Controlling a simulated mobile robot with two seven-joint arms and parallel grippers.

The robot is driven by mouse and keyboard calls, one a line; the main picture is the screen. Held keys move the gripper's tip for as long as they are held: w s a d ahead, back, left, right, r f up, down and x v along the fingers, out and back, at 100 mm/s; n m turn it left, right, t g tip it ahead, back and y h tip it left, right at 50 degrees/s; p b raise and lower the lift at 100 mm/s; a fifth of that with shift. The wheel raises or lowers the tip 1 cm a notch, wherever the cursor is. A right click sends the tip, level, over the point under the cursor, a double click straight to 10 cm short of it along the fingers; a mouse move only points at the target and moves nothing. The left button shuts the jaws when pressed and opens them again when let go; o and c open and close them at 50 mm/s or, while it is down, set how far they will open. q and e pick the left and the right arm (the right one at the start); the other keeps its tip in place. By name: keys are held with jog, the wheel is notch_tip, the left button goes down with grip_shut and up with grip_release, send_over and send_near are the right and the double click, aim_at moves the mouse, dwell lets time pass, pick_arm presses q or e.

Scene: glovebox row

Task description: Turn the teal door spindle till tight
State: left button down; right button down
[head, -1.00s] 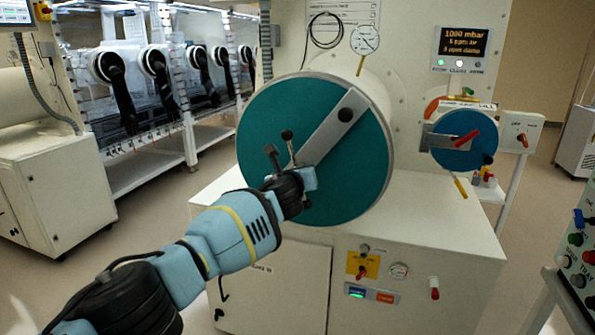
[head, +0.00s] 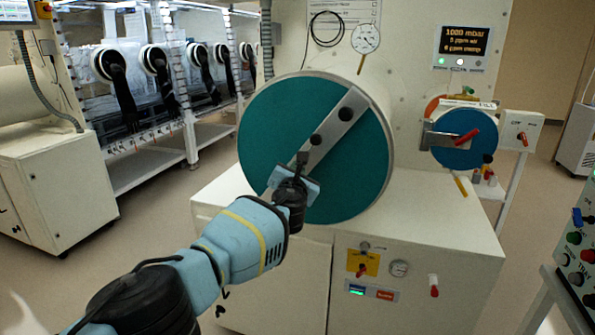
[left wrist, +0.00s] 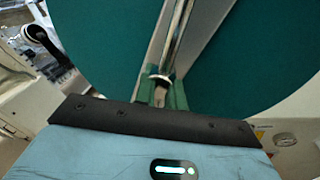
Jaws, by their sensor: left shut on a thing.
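The round teal door (head: 350,180) fills the front of the cylindrical port in the head view, crossed by a slanted grey metal bar (head: 336,124). The door spindle shows as a black knob end (head: 316,140) near the door's middle. In the left wrist view its chrome rod (left wrist: 177,40) runs up along the grey bar. My left gripper (head: 300,182) is in front of the door, and its fingers (left wrist: 162,90) are shut on the lower part of the rod. The gripper hides the rod's lower end in the head view. My right gripper is out of view.
A smaller blue door (head: 462,153) with a red handle is to the right. A gauge (head: 366,39) hangs above the teal door. The white cabinet (head: 420,225) below carries a valve and small gauge. A control panel (head: 578,250) stands at the right edge.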

pick_arm(q)
jog(key=shift+m, duration=0.3)
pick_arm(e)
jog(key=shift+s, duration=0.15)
pick_arm(q)
jog(key=c, duration=1.5)
grip_release()
jog(key=shift+c, duration=0.2)
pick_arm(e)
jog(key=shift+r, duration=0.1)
